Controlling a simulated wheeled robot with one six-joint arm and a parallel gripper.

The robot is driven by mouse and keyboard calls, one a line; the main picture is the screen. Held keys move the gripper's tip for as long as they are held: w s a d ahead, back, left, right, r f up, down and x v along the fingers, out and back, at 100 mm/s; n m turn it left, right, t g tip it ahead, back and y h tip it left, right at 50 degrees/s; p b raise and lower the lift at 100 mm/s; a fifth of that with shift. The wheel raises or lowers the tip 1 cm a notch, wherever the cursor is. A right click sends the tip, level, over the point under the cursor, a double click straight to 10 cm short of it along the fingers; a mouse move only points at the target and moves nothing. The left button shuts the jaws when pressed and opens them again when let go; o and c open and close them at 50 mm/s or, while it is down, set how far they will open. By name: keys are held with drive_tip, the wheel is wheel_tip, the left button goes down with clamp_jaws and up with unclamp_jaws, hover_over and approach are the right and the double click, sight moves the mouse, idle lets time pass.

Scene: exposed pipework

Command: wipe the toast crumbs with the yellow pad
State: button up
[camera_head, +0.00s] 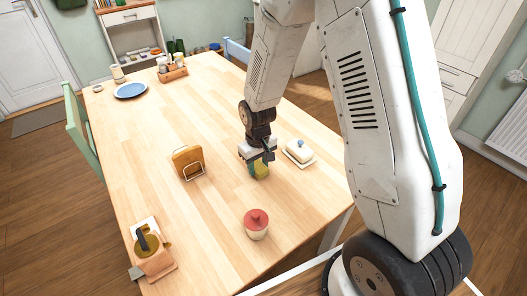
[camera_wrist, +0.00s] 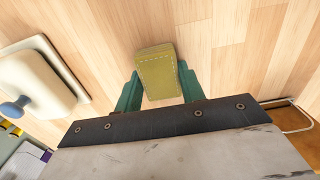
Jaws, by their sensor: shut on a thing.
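My gripper (camera_head: 262,160) is shut on the yellow pad (camera_head: 260,171) above the wooden table (camera_head: 219,143). In the wrist view the pad (camera_wrist: 158,73) sits between the two green fingers of my gripper (camera_wrist: 157,92), with pale stitching along its edges. I cannot tell whether the pad touches the table. No toast crumbs can be made out in either view; the patch under the pad is hidden.
A butter dish (camera_head: 300,153) with a blue knob stands close to the right of the pad. A toast rack (camera_head: 188,162) is to the left, a red-lidded pot (camera_head: 256,224) in front. A blue plate (camera_head: 131,90) and a condiment caddy (camera_head: 172,72) are farther back. The table's middle is mostly clear.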

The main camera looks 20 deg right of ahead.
drive_tip(key=shift+s+d+f, duration=0.1)
drive_tip(key=shift+s+f, duration=0.05)
drive_tip(key=shift+s, duration=0.25)
drive_tip(key=shift+s+r, duration=0.15)
drive_tip(key=shift+r, duration=3.85)
